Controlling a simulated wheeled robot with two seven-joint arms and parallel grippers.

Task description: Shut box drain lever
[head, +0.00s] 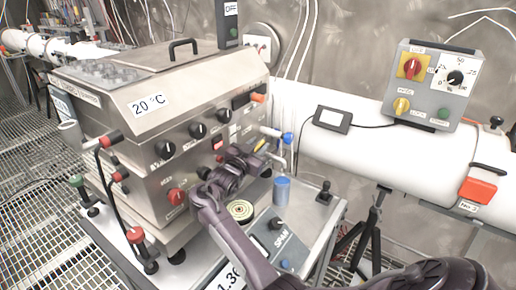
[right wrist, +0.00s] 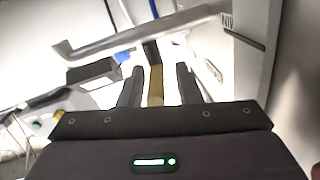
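The steel box (head: 170,125) with the "20 °C" label stands on a cart, with knobs and levers on its front. My right gripper (head: 262,153) is at the box's front right, by a steel pipe with a blue fitting (head: 288,137). In the right wrist view, my right gripper's fingers (right wrist: 157,88) stand apart on both sides of a yellow handle (right wrist: 156,86) with a dark upper end. Small gaps show between handle and fingers. The steel pipe (right wrist: 130,40) passes beyond them. I cannot tell for sure that this handle is the drain lever. My left gripper is not in view.
A blue cylinder (head: 281,190) and a grey "SPAN" unit (head: 278,240) stand on the cart close to my right arm. A white tube (head: 345,155) runs behind to the right, with a control panel (head: 433,85) above it.

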